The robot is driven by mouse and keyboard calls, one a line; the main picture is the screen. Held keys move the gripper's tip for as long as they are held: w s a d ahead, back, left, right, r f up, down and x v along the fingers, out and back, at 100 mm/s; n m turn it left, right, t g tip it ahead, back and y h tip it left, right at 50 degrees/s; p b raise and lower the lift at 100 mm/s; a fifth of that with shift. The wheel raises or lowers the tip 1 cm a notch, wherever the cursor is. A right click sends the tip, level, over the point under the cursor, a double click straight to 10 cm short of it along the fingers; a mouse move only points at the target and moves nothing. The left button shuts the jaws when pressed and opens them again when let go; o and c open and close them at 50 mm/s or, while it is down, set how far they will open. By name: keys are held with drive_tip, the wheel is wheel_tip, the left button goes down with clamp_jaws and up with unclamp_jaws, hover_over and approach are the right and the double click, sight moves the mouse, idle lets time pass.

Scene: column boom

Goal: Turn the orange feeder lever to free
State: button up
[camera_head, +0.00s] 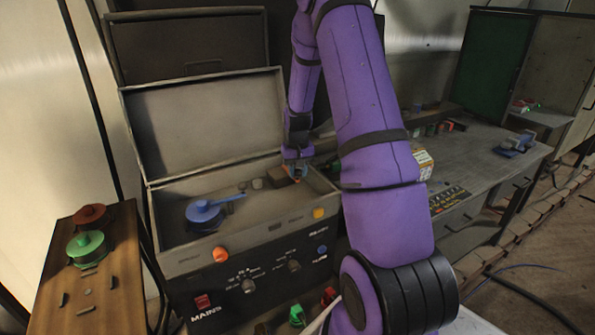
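My gripper (298,168) is small in the view, pointing down at the back right of an open grey console box (170,252). A small orange part, perhaps the orange feeder lever (299,172), shows right at the fingertips. Most of it is hidden, and I cannot tell its angle or whether the fingers are closed on it. A brown block (282,176) lies just left of the gripper. A blue round lever (205,211) sits in the left of the box, its handle pointing right. An orange round knob (220,254) is on the front panel.
A wooden bench (110,300) at left carries a green lever (86,246) and a red one (89,216). The raised lid (205,120) stands behind the box. My purple arm covers the box's right side. A grey workbench (490,160) holds several small items at right.

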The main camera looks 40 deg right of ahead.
clamp_jaws()
drive_tip(key=shift+a, duration=0.15)
drive_tip(key=a+m, duration=0.1)
drive_tip(key=w+a+m, duration=0.1)
drive_tip(key=m, duration=0.1)
drive_tip(key=shift+w+a+m, duration=0.1)
drive_tip(key=shift+a+m, duration=0.1)
drive_tip(key=shift+m, duration=0.1)
drive_tip(key=w+a+m, duration=0.1)
drive_tip(key=a+m, duration=0.1)
drive_tip(key=m, duration=0.1)
drive_tip(key=shift+w+m, duration=0.3)
drive_tip(key=shift+w, duration=0.1)
drive_tip(key=w+m, duration=0.1)
drive_tip(key=w+a+m, duration=0.1)
drive_tip(key=m, duration=0.1)
drive_tip(key=shift+w+a+m, duration=0.15)
drive_tip(key=shift+m, duration=0.15)
drive_tip(key=shift+w+a+m, duration=0.15)
drive_tip(key=shift+w+m, duration=0.5)
drive_tip(key=shift+m, duration=0.2)
drive_tip(key=shift+w+a+m, duration=0.1)
drive_tip(key=shift+w+m, duration=0.5)
drive_tip(key=shift+m, duration=0.25)
